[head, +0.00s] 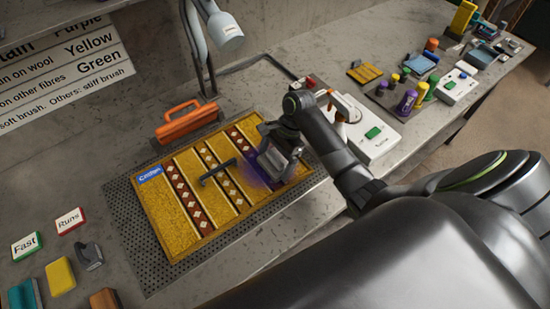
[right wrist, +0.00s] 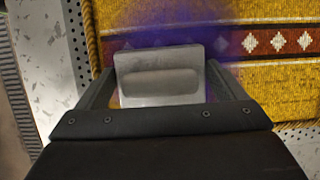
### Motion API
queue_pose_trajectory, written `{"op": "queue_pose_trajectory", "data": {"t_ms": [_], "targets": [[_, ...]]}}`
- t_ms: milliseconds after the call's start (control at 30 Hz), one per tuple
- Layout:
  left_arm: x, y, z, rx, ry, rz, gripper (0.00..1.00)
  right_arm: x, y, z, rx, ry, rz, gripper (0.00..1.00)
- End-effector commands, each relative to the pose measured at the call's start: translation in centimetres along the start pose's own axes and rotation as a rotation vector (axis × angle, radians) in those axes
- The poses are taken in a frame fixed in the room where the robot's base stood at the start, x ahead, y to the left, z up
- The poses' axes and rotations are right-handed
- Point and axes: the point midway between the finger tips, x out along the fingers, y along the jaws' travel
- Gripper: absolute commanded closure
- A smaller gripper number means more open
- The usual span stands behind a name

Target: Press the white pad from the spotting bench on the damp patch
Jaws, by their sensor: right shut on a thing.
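My right gripper (head: 278,152) is shut on the white pad (right wrist: 160,78), a pale block with a raised grip. In the head view the pad (head: 284,166) looks grey and is partly hidden by the gripper. It is over the right part of the yellow patterned rug (head: 190,185), at a purple damp patch (head: 252,174). The purple patch (right wrist: 180,32) also shows past the pad's far edge in the right wrist view. I cannot tell whether the pad touches the rug. My left gripper is not in view.
A dark T-shaped piece (head: 217,171) lies on the rug. An orange-handled tool (head: 187,119) and a lamp (head: 224,30) stand behind it. A white device (head: 370,135) and coloured bottles are right. "Fast" (head: 26,246) and "Runs" (head: 70,222) blocks sit front left.

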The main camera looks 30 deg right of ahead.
Motion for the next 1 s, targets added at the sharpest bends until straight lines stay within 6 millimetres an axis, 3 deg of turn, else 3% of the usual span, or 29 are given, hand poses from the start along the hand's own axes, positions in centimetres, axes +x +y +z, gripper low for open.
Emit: {"op": "queue_pose_trajectory", "data": {"t_ms": [1000], "targets": [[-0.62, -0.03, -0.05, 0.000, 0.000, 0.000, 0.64, 0.13, 0.07, -0.05, 0.001, 0.000, 0.002, 0.30]]}}
